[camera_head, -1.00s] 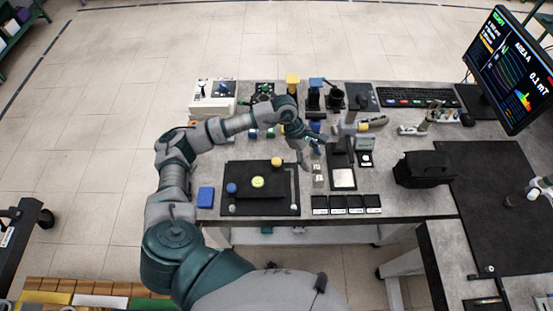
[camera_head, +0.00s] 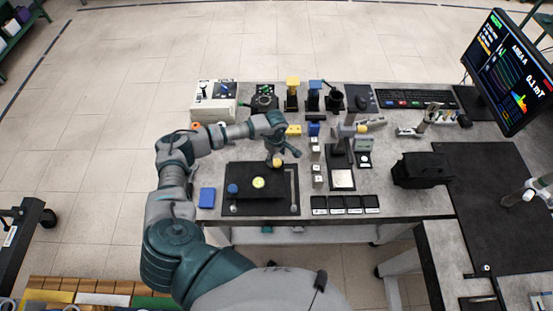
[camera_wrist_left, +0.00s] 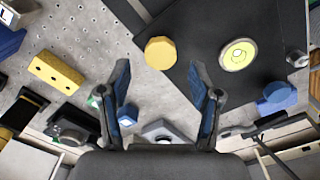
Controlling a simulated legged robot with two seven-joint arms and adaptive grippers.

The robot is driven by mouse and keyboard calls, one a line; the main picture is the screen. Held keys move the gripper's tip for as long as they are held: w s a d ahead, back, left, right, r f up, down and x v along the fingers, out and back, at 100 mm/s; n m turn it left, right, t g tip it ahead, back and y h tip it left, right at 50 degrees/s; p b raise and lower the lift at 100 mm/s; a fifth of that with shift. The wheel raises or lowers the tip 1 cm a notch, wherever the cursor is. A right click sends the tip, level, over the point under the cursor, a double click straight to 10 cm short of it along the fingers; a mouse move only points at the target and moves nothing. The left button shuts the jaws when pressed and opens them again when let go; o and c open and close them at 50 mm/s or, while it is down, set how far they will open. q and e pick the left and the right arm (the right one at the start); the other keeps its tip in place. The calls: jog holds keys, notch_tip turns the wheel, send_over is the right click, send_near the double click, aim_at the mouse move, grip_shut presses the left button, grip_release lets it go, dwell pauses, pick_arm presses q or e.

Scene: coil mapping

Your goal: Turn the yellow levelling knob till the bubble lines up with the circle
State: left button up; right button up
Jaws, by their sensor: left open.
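The yellow knob (camera_head: 277,162) is at the upper right corner of the dark levelling plate (camera_head: 262,194). It also shows as a yellow disc in the left wrist view (camera_wrist_left: 160,53). The round yellow-green bubble vial (camera_head: 258,183) is in the plate's middle and shows larger in the wrist view (camera_wrist_left: 238,55); I cannot tell exactly how its bubble lies to the circle. My left gripper (camera_head: 276,156) is at the yellow knob in the head view. In the wrist view its fingers (camera_wrist_left: 161,75) are apart with nothing between the pads; the knob lies beyond their tips.
A blue knob (camera_head: 232,188) is at the plate's left. A blue block (camera_head: 207,197) lies to the left. Small pale blocks (camera_head: 316,167) stand in a column right of the plate. Several dark tiles (camera_head: 345,204) line the front edge. A yellow block (camera_wrist_left: 57,73) lies behind.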

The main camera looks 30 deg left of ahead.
aim_at(276, 161)
pick_arm(q)
jog(key=shift+f, duration=1.7)
jog(key=shift+c, duration=0.2)
jog(key=c, duration=1.1)
jog(key=shift+n, duration=0.3)
